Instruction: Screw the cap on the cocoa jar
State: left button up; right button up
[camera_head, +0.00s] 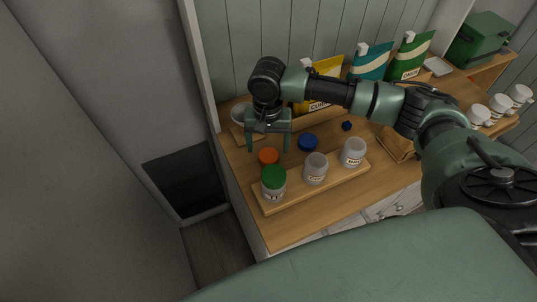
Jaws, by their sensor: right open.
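Three jars stand in a row on a wooden tray (330,187): one with a green cap (273,176) at the left, an open-looking middle jar (315,170) and a right jar (353,153). Their labels are too small to read, so I cannot tell which is the cocoa jar. An orange cap (268,156) and a blue cap (308,143) lie behind the row. My right gripper (268,150) points down with its fingers apart, above or around the orange cap. It appears empty. My left gripper is out of view.
Yellow (327,67), teal (371,60) and green bags (411,56) stand at the back. White mugs (499,105) and a green box (482,39) are at the right. A small dark blue object (346,126) lies behind the right jar. The counter (290,231) is clear in front.

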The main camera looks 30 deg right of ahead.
aim_at(269, 154)
notch_tip(269, 154, down, 3)
jog(key=shift+d+f, duration=0.1)
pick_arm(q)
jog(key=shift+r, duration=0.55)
pick_arm(e)
jog(key=c, duration=1.4)
